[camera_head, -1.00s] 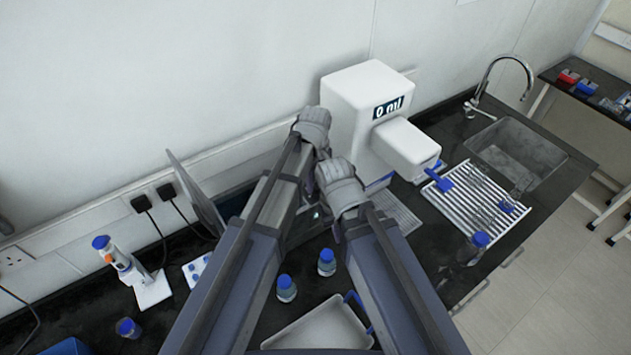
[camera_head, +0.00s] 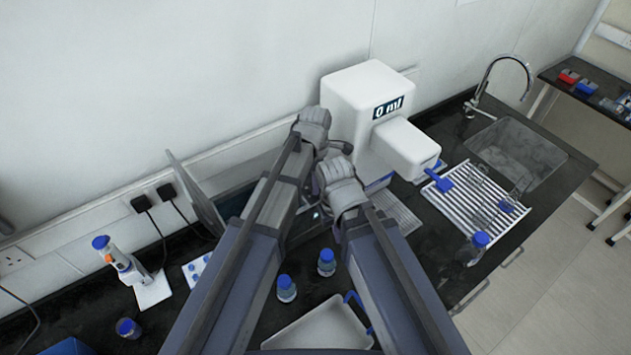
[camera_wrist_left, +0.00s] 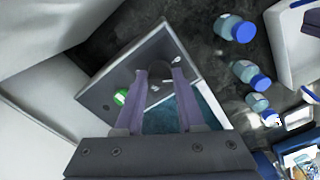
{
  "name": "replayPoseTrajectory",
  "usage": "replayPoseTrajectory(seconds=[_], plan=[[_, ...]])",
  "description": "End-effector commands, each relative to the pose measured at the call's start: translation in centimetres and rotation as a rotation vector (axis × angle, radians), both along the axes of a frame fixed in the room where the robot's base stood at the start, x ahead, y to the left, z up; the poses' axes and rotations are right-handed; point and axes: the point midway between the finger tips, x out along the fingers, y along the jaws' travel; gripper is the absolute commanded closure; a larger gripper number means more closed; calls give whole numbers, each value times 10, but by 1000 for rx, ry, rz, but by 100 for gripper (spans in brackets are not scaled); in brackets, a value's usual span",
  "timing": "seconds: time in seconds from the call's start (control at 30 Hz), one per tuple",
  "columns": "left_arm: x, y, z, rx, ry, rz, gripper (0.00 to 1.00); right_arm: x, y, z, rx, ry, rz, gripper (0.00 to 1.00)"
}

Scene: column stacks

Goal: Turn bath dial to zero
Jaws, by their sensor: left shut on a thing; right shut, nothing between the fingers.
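The bath's grey panel (camera_wrist_left: 105,85) shows in the left wrist view, with a green button (camera_wrist_left: 121,97) and a dark round dial (camera_wrist_left: 160,70). Teal water shows beside the panel. My left gripper (camera_wrist_left: 160,78) has its two fingers around the dial and is shut on it; the dial's marks cannot be read. In the head view, my left gripper (camera_head: 313,128) is the higher one, and the arms hide most of the bath. My right gripper (camera_head: 340,185) is just below it, shut and empty, with its fingertips largely hidden.
A white dispenser (camera_head: 365,92) reading "0 ml" stands close right of the grippers. A drying rack (camera_head: 470,205) and sink (camera_head: 515,150) lie further right. Blue-capped bottles (camera_head: 327,262) and a white tray (camera_head: 320,330) are in front. A pipette stand (camera_head: 125,262) is left.

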Motion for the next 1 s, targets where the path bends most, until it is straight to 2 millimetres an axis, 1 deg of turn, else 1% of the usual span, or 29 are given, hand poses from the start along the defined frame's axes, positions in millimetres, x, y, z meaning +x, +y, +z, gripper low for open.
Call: replayPoseTrajectory(seconds=[0.2, 0.5, 0.73, 1.0], plan=[[-1, 0, 0, 0, 2, 195, 100, 0, 0, 0, 0, 0, 0, 100], [-1, 0, 0, 1, 2, 410, 100, 0, 0, 0, 0, 0, 0, 100], [-1, 0, 0, 1, 2, 509, 100, 0, 0, 0, 0, 0, 0, 100], [-1, 0, 0, 1, 2, 556, 100, 0, 0, 0, 0, 0, 0, 100]])
